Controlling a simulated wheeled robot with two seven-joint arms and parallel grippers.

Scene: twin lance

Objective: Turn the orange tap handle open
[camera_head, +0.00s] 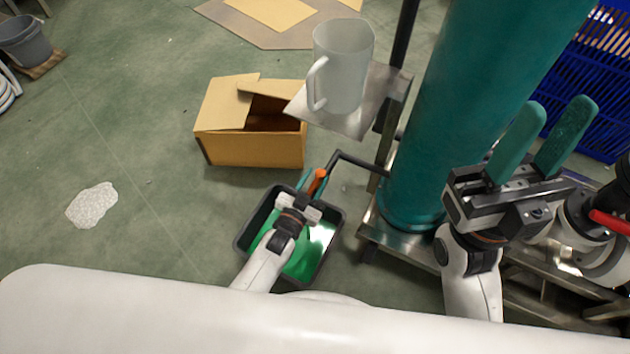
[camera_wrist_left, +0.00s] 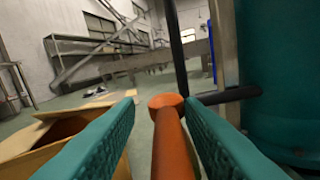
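The orange tap handle (camera_head: 317,181) sits at the end of a dark pipe (camera_head: 358,163) that comes from the teal column (camera_head: 440,120). My left gripper (camera_head: 312,182) is at the handle. In the left wrist view the orange handle (camera_wrist_left: 172,145) stands between the two teal fingers, with a gap on its left side and the right finger close to it. The left gripper is open around the handle; contact with the right finger cannot be told. My right gripper (camera_head: 553,120) is open and empty, fingers pointing up, in front of the column on the right.
A dark tray (camera_head: 243,238) with green inside lies below the left gripper. A clear jug (camera_head: 345,65) stands on a metal shelf (camera_head: 345,122) beyond the tap. An open cardboard box (camera_head: 255,150) is at left. Blue crates (camera_head: 600,85) stand at right. The floor at left is mostly clear.

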